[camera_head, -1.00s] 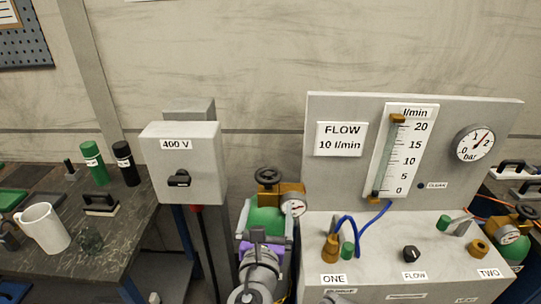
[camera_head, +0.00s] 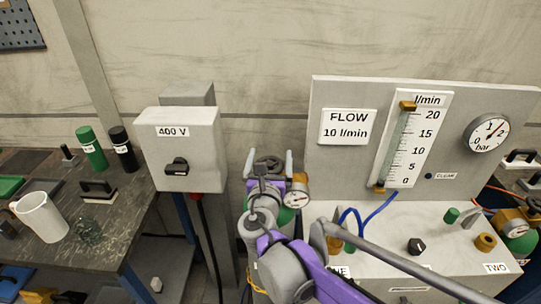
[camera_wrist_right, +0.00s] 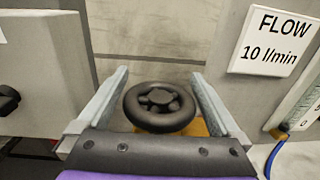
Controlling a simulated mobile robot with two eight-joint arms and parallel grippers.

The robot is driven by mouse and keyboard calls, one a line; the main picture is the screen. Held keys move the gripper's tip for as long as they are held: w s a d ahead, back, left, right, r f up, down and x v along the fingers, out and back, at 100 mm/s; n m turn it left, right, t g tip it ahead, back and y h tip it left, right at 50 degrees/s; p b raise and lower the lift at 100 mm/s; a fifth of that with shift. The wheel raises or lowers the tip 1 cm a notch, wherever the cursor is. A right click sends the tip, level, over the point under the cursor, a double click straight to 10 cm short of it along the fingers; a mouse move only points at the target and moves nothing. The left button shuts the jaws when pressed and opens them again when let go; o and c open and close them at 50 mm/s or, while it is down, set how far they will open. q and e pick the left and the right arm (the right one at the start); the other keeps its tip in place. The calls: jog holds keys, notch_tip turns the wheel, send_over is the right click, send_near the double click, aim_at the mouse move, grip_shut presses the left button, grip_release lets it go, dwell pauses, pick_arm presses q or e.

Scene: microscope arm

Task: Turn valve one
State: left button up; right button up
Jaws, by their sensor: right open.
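The valve is a black handwheel (camera_head: 265,166) on the brass regulator of a green cylinder, left of the panel marked FLOW. My right gripper (camera_head: 269,157) is open, with one finger on each side of the handwheel. In the right wrist view the handwheel (camera_wrist_right: 160,107) sits between the two grey fingers of the right gripper (camera_wrist_right: 160,73). Gaps show on both sides, so the fingers do not grip it. The pressure gauge (camera_head: 295,196) shows right of the wheel. My arm hides most of the cylinder and part of the label ONE. My left gripper is not in view.
A grey 400 V switch box (camera_head: 182,150) stands close on the left. The FLOW panel (camera_head: 350,180) and its console (camera_head: 450,262) stand close on the right, with a blue hose (camera_head: 377,211). A dark bench (camera_head: 110,225) with a white mug (camera_head: 41,217) is far left.

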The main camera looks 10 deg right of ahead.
jog(key=shift+w+d, duration=0.15)
jog(key=shift+w, duration=0.25)
jog(key=c, duration=1.1)
